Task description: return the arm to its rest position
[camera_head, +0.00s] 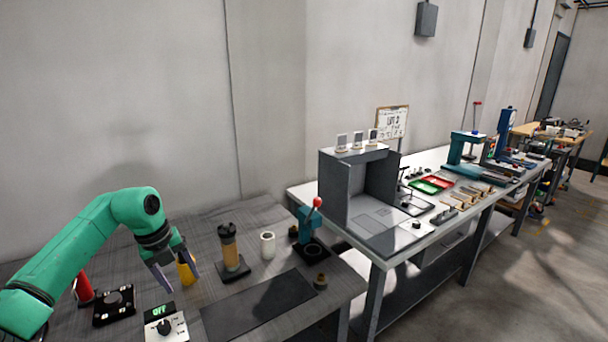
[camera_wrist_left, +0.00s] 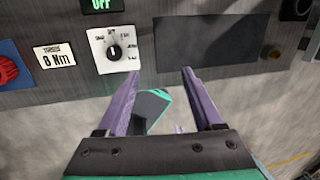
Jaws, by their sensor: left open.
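My left arm (camera_head: 118,214) is green and comes in from the left in the head view, bent over the near grey bench. My left gripper (camera_head: 173,276) points down with its purple fingers apart. In the left wrist view the two fingers (camera_wrist_left: 158,100) are spread and nothing is between them in their grip. Beyond them lie the bench's front edge, the floor and a green and dark part that seems to be mine. A yellow object (camera_head: 186,268) shows behind the fingers in the head view; I cannot tell its distance from them. My right gripper is not in view.
The near bench holds a dial box (camera_head: 166,326), a dark mat (camera_head: 258,306), a brown roll on a stand (camera_head: 229,250), a white roll (camera_head: 267,245), a red-knobbed press (camera_head: 308,222) and a red object (camera_head: 83,288). A grey booth (camera_head: 338,190) stands on the white table at right.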

